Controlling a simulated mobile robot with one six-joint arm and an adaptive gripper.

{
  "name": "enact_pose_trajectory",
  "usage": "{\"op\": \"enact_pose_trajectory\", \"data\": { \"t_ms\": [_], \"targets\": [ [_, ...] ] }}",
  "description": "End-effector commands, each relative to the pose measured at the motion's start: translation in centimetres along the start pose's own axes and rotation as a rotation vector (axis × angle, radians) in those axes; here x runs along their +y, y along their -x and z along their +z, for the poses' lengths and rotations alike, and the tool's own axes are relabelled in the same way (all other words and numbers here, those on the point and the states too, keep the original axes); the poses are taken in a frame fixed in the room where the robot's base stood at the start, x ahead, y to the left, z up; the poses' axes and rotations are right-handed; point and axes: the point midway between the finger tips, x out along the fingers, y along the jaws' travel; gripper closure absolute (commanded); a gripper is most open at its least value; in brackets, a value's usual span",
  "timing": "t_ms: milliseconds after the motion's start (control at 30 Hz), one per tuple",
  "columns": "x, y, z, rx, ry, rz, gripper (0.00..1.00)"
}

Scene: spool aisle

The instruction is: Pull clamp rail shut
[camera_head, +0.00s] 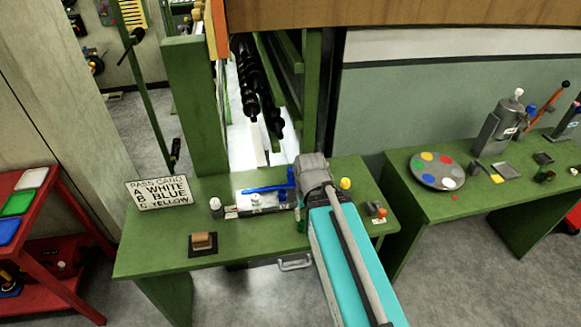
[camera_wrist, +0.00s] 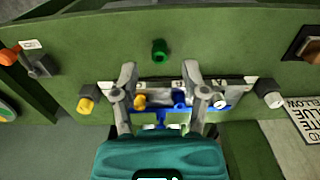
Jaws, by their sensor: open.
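A blue bar, which looks like the clamp rail (camera_head: 264,189), lies along a pale block on the green table, with a blue crosspiece at its right end. In the wrist view the blue rail (camera_wrist: 180,98) shows between and behind my fingers. My gripper (camera_wrist: 160,78) is open, with one finger on each side of a yellow piece and part of the blue rail. I cannot tell whether the fingers touch anything. In the head view my wrist hides the rail's right end and the fingertips. A white knob (camera_wrist: 220,103) sits just right of the fingers in the wrist view.
A yellow-topped post (camera_head: 346,184) and a grey-topped post (camera_head: 215,205) flank the block. A green knob (camera_wrist: 160,48) stands beyond the fingers. A brown block (camera_head: 202,241) and a text card (camera_head: 158,191) are on the left. The table's front middle is clear.

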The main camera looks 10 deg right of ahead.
Motion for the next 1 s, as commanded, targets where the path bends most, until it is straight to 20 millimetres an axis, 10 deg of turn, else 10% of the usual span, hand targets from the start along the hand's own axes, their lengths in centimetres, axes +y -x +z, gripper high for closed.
{"op": "enact_pose_trajectory", "data": {
  "t_ms": [467, 1000],
  "targets": [
    [0.0, 0.5, -2.3, 0.0, -0.041, 0.0, 0.24],
    [1.3, 4.1, -20.7, 0.0, -0.447, -0.001, 0.24]
  ]
}}
